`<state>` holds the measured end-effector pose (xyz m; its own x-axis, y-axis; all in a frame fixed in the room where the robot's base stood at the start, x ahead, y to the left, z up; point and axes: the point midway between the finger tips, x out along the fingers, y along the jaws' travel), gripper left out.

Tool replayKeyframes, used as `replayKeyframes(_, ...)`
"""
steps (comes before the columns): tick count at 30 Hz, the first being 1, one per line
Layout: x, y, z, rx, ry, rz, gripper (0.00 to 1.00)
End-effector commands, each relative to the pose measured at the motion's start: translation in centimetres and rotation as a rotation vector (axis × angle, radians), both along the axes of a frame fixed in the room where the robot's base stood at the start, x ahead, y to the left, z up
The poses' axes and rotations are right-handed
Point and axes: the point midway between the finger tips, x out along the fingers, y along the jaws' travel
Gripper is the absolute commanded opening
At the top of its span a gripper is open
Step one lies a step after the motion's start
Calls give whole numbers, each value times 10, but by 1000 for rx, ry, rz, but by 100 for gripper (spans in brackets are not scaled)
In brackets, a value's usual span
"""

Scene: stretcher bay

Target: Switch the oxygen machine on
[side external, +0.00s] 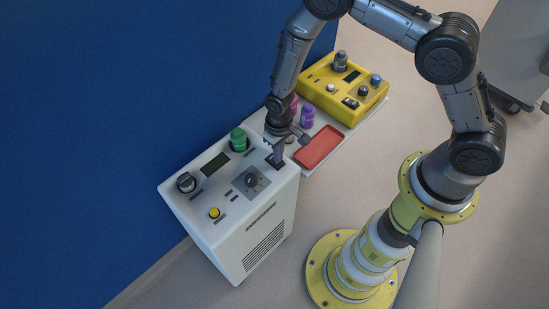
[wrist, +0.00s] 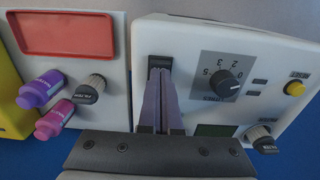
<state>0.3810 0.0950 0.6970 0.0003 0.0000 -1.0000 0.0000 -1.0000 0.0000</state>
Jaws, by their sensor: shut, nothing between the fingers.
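The white machine (side external: 252,222) stands at the left with a control panel on top; it looks like the oxygen machine. A black rocker switch (wrist: 159,63) sits near the panel's edge; it also shows in the side external view (side external: 275,163). My gripper (side external: 279,157) is shut and empty, pointing down at this switch. In the wrist view my fingertips (wrist: 161,74) overlap the switch's near part; I cannot tell whether they touch it. The fingers hide part of the switch, so its position is unclear. A black dial (wrist: 224,84) with numbers is beside it.
A yellow button (side external: 214,213), a dark knob (side external: 186,182) and a green cap (side external: 238,139) are also on the panel. Beside the machine, a white surface holds a red tray (side external: 319,147) and a purple bottle (side external: 307,116). A yellow machine (side external: 344,87) stands behind.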

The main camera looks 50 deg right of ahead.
Motion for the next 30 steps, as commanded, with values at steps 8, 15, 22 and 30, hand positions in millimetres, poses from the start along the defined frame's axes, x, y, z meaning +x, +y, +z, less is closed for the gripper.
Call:
replayKeyframes(8,0,0,-4,0,1,0,0)
replayKeyframes(15,0,0,-8,0,1,0,0)
replayKeyframes(22,0,0,-11,0,1,0,0)
replayKeyframes(30,0,0,-14,0,0,0,0)
